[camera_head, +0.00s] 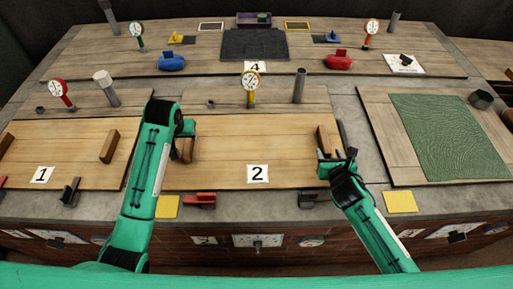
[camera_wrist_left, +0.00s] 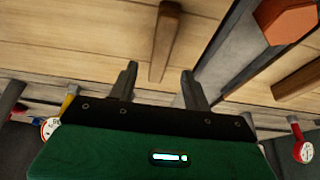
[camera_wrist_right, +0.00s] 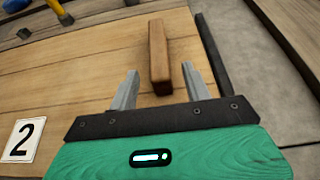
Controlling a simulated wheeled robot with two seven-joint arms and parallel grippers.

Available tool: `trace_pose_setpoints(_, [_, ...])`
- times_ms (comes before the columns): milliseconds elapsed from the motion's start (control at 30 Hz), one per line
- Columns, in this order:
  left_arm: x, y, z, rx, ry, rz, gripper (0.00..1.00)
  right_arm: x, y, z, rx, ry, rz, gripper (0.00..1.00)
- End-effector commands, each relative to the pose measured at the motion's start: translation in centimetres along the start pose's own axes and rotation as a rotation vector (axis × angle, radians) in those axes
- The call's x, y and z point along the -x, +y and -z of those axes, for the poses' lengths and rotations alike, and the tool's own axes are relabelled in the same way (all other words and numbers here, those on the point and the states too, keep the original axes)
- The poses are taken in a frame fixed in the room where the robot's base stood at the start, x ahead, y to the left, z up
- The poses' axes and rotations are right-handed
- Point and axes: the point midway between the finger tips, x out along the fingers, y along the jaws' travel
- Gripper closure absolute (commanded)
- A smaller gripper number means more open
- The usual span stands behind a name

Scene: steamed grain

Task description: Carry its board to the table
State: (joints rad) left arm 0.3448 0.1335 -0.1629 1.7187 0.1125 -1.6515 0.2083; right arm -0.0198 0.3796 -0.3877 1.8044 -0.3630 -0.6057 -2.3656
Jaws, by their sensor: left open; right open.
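The wooden board marked 2 (camera_head: 257,150) lies flat on the grey counter, with a wooden bar handle at each end. Its left handle (camera_head: 186,149) is partly hidden by my left arm; it shows in the left wrist view (camera_wrist_left: 165,40). My left gripper (camera_wrist_left: 160,80) is open, its fingers apart and just short of that handle, which lines up between them. The right handle (camera_head: 323,139) also shows in the right wrist view (camera_wrist_right: 159,57). My right gripper (camera_wrist_right: 160,85) is open, its fingertips near the handle's close end, one on each side. Neither gripper holds anything.
A board marked 1 (camera_head: 75,150) lies to the left, and a green mat (camera_head: 450,135) to the right. Behind stand a yellow gauge (camera_head: 250,88), a grey post (camera_head: 299,85) and a back counter with a dark mat (camera_head: 254,44). A red clamp (camera_head: 199,201) sits at the front edge.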

Motion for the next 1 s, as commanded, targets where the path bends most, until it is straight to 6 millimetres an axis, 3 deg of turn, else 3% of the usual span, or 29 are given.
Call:
trace_pose_setpoints(100, [-2.3, 0.0, -0.1, 0.0, -0.004, 0.001, 0.51, -2.3, 0.0, -0.1, -0.002, 0.0, 0.001, 0.51])
trace_pose_setpoints(333, [-5.3, 0.0, 0.0, 0.0, -0.001, 0.001, 0.51, -5.4, 0.0, 0.0, -0.002, 0.0, 0.001, 0.51])
trace_pose_setpoints(833, [-6.4, 0.0, 0.0, 0.0, 0.001, 0.0, 0.51, -6.4, 0.0, 0.0, 0.0, 0.0, 0.0, 0.51])
trace_pose_setpoints(1000, [-6.4, 0.0, 0.0, 0.0, 0.001, 0.0, 0.84, -6.4, 0.0, 0.0, 0.0, 0.0, 0.0, 0.84])
